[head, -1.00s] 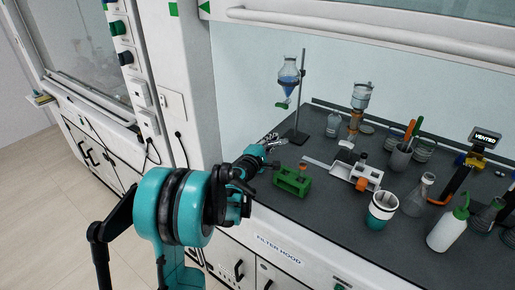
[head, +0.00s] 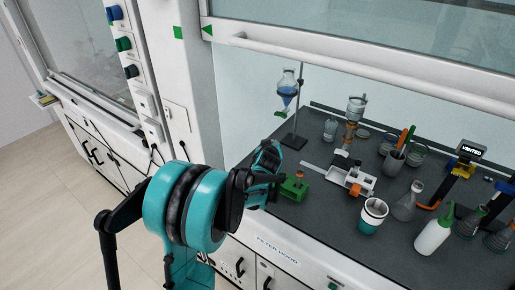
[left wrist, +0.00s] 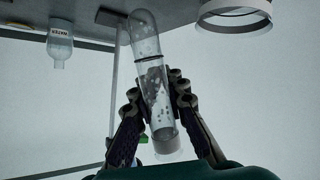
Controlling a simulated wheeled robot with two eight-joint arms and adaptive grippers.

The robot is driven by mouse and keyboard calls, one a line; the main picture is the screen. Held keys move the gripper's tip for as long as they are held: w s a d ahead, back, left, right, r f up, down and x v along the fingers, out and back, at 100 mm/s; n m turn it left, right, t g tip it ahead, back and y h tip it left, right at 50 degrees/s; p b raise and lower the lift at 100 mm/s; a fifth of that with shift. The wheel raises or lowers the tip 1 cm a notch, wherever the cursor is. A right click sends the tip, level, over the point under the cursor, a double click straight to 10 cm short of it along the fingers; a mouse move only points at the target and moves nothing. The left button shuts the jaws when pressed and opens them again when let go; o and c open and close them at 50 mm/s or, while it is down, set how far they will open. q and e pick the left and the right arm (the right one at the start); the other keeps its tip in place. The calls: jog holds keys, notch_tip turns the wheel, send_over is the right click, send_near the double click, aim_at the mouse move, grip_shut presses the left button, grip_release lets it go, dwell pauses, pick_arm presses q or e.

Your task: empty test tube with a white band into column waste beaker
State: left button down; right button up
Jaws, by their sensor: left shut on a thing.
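The tube has a thin dark ring and grey specks inside. Its rounded end is at the picture top and its other end lies between the fingers; a pale band near that end is hard to make out. In the head view the tube is hidden or too small to tell. I cannot tell which vessel is the column waste beaker. My right gripper is not in view.
A blue-filled funnel (head: 287,90) hangs on a stand behind. A white-and-teal cup (head: 372,217), a flask (head: 408,203) and a wash bottle (head: 433,236) stand at right. The raised sash (head: 330,50) is above.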

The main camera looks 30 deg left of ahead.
pick_arm(q)
notch_tip(320, 180, up, 6)
jog(key=m+y+p, duration=0.2)
jog(key=p, duration=0.1)
jog(key=shift+w+d, duration=0.1)
jog(key=shift+f, duration=0.1)
dwell(0.5)
